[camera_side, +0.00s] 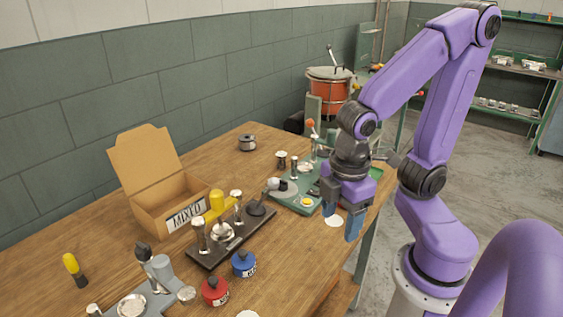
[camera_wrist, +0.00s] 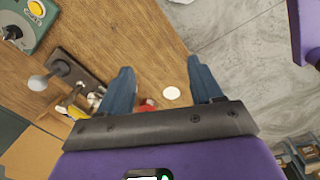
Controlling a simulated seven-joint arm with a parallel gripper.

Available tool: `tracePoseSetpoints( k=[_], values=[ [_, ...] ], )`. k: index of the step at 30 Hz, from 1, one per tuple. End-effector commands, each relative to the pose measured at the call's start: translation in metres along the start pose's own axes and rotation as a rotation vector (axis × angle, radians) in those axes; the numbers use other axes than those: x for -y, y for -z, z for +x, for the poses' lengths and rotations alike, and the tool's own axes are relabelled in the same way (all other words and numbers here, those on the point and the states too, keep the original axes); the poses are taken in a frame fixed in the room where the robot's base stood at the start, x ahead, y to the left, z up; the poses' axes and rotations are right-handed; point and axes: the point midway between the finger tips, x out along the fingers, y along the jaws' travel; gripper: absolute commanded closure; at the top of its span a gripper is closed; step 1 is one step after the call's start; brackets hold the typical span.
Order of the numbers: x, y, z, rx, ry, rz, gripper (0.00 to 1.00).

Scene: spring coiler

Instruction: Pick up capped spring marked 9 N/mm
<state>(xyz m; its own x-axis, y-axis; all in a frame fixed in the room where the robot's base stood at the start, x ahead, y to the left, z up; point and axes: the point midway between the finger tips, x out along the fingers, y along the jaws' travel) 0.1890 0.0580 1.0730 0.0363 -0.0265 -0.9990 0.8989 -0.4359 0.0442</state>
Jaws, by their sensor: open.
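I cannot make out a 9 N/mm mark on anything. A red-capped piece (camera_side: 214,290) and a blue-capped piece (camera_side: 243,263) stand near the table's front edge, with white labels too small to read. They may be the capped springs; I cannot tell. Part of a red piece also shows beside the left finger in the wrist view (camera_wrist: 147,103). My gripper (camera_side: 341,225) is open and empty above the table's right edge, well to the right of the capped pieces. In the wrist view my gripper (camera_wrist: 160,63) has its fingers spread, nothing between them.
The wooden table (camera_side: 80,225) holds an open cardboard box (camera_side: 165,200) marked MIXED, a dark fixture (camera_side: 230,240) with metal posts, and a green fixture (camera_side: 300,203) near my gripper. A white disc (camera_wrist: 171,93) lies on the table. Bare wood lies at the back left.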

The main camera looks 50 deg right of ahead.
Motion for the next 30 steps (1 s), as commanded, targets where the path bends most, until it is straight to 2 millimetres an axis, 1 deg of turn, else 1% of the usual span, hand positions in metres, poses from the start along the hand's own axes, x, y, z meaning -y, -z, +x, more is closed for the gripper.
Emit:
tracePoseSetpoints(
  k=[1, 2, 5, 6, 8, 10, 11, 12, 14, 15, 17, 18, 22, 24, 26, 27, 30],
  values=[
    [-0.013, 0.010, 0.001, 0.027, -0.024, -0.009, 0.35],
    [-0.022, 0.016, 0.001, 0.046, -0.042, -0.018, 0.35],
    [-0.058, 0.037, 0.004, 0.118, -0.101, -0.052, 0.35],
    [-0.073, 0.044, 0.006, 0.150, -0.123, -0.066, 0.35],
    [-0.096, 0.055, 0.009, 0.198, -0.154, -0.087, 0.35],
    [-0.123, 0.065, 0.013, 0.257, -0.186, -0.110, 0.35],
    [-0.136, 0.069, 0.015, 0.284, -0.198, -0.120, 0.35],
    [-0.152, 0.073, 0.018, 0.319, -0.214, -0.132, 0.35],
    [-0.176, 0.079, 0.023, 0.375, -0.233, -0.152, 0.35],
    [-0.193, 0.081, 0.027, 0.413, -0.245, -0.164, 0.35],
    [-0.217, 0.084, 0.033, 0.471, -0.259, -0.183, 0.35],
    [-0.233, 0.085, 0.037, 0.510, -0.266, -0.195, 0.35],
    [-0.282, 0.082, 0.053, 0.636, -0.281, -0.232, 0.35],
    [-0.308, 0.078, 0.062, 0.705, -0.281, -0.250, 0.35],
    [-0.328, 0.072, 0.071, 0.765, -0.278, -0.266, 0.35],
    [-0.342, 0.068, 0.077, 0.805, -0.274, -0.277, 0.35],
    [-0.374, 0.053, 0.093, 0.909, -0.258, -0.305, 0.35]
  ],
)
